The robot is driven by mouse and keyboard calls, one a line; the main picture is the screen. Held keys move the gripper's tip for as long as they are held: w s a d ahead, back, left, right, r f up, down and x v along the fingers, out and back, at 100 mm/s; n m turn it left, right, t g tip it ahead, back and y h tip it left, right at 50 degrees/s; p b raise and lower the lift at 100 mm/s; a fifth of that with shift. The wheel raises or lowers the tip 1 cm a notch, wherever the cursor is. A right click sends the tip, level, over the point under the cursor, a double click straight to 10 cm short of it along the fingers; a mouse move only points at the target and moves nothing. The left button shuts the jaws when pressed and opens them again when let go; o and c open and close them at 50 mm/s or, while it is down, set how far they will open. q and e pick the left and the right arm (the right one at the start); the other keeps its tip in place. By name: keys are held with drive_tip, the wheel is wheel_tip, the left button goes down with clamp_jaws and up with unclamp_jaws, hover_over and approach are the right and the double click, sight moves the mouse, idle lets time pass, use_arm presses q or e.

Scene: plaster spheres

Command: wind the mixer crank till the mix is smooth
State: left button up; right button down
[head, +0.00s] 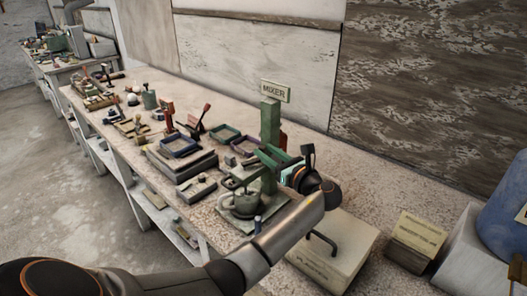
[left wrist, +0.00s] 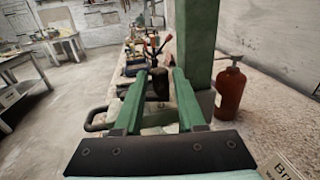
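The mixer has a green post (head: 270,130) with a MIXER sign (head: 276,92) on top. A grey bowl (head: 246,203) with a loop handle stands at its foot; the mix inside cannot be made out. My left gripper (head: 267,158) reaches in from the right of the post, above the bowl. In the left wrist view its two green fingers (left wrist: 159,78) lie either side of a dark upright knob (left wrist: 158,86), which looks like the crank handle. Narrow gaps show beside the knob, so the fingers seem open around it. My right gripper is out of view.
A red-brown bottle (left wrist: 230,92) stands close behind the post. Trays such as a blue one (head: 179,146), and levers, crowd the bench to the left. A pale box (head: 335,252) and a small labelled block (head: 418,233) lie to the right, near a blue container (head: 507,205).

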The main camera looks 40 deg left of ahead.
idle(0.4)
use_arm(q)
clamp_jaws()
